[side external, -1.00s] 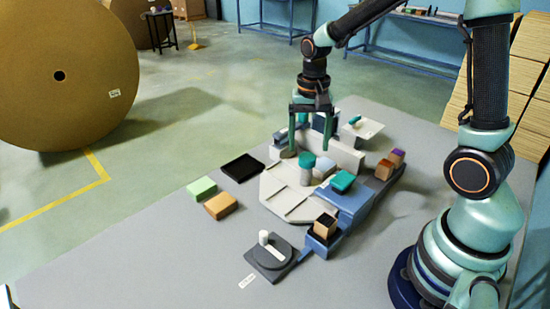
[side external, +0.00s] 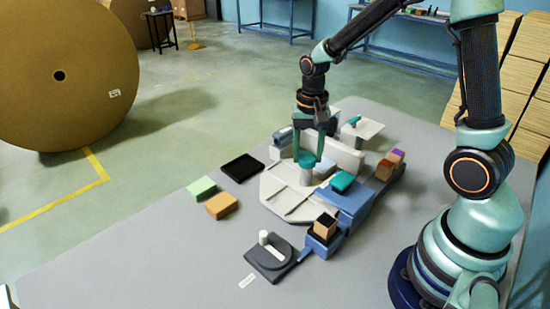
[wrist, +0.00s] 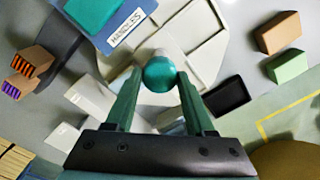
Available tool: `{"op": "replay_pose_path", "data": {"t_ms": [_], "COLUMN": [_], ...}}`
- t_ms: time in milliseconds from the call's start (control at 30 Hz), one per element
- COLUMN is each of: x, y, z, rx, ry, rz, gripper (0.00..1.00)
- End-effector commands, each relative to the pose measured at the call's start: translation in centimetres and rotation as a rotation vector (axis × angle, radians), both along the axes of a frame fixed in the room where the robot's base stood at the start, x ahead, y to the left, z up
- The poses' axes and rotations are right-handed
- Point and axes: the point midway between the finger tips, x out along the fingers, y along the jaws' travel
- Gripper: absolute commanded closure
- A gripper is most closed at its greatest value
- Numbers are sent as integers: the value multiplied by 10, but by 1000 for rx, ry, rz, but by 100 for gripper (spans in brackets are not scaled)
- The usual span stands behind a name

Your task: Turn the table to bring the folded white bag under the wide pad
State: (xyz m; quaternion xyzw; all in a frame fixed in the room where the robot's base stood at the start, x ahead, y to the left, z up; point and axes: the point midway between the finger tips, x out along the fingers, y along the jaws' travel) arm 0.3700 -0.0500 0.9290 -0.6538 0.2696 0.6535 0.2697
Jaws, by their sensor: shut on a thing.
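My gripper (side external: 308,160) is shut on the teal-topped grey post (side external: 306,177), which stands upright on the pale table (side external: 285,205). In the wrist view the round teal top (wrist: 160,74) sits between my two fingertips. The table is a flat light plate with raised ridges; it also shows in the wrist view (wrist: 205,55). A pale block lies close beside the post (side external: 324,168), partly hidden; I cannot tell whether it is the folded white bag. I cannot single out the wide pad.
A blue box (side external: 352,200) labelled HANDLES carries a teal piece (side external: 342,182). A black tray (side external: 242,168), a green block (side external: 202,188) and an orange block (side external: 221,205) lie left. A dark dial base (side external: 270,262) stands in front. The grey worktop is bare at front left.

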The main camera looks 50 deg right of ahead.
Motion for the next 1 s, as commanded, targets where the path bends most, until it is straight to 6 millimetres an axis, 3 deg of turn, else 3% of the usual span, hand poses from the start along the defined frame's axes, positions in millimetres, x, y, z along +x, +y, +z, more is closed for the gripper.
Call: {"op": "replay_pose_path", "data": {"t_ms": [467, 1000], "x": [0, 0], "y": [0, -1], "z": [0, 1], "rx": [0, 0], "ry": [1, 0], "rz": [-74, -335], "gripper": [100, 100]}}
